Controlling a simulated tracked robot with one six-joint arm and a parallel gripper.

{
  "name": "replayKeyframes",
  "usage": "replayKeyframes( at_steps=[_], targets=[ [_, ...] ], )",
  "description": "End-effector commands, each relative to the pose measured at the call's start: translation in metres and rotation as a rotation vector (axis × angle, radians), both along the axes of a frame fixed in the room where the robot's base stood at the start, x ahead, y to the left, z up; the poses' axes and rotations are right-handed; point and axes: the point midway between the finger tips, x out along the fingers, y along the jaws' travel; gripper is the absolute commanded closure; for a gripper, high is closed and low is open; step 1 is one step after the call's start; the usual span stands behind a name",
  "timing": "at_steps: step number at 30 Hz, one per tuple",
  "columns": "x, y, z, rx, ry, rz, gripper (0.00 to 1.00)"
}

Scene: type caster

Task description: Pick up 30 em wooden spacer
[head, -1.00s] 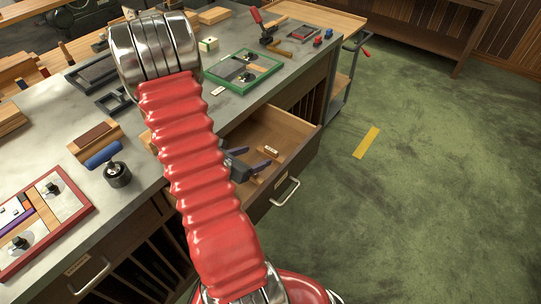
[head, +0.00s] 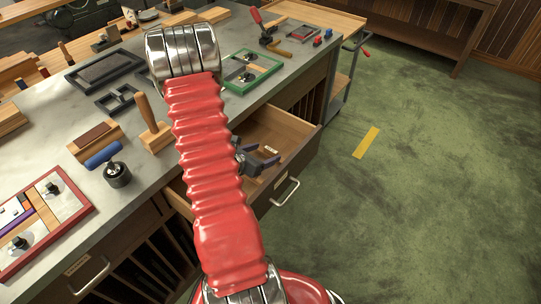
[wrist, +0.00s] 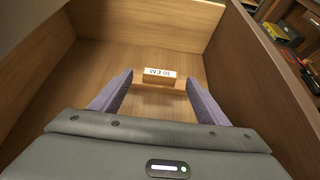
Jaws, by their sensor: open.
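The 30 em wooden spacer (wrist: 160,77) is a small wooden block with a white label, which reads upside down in the wrist view. It lies on the floor of the open drawer (wrist: 258,75), near its far end wall. In the head view its white label (head: 271,150) shows just past the fingers. My gripper (wrist: 159,77) is open and empty inside the drawer, its two purple-grey fingers apart. The spacer appears between and slightly beyond the fingertips. In the head view my gripper (head: 268,163) is partly hidden behind my red arm.
The drawer (head: 291,128) is pulled out under the grey worktop (head: 62,121). Drawer walls stand close around my gripper.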

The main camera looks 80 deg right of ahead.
Motion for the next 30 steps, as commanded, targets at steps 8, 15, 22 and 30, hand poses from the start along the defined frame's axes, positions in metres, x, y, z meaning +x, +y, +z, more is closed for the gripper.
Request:
replayKeyframes(
  at_steps=[8,15,22,30],
  targets=[
    [-0.009,-0.023,-0.015,0.000,0.000,0.000,0.31],
    [-0.009,-0.024,-0.015,0.000,0.000,0.001,0.31],
    [-0.009,-0.024,-0.015,0.000,0.000,0.001,0.31],
    [-0.009,-0.023,-0.015,0.000,0.000,0.001,0.45]
  ],
)
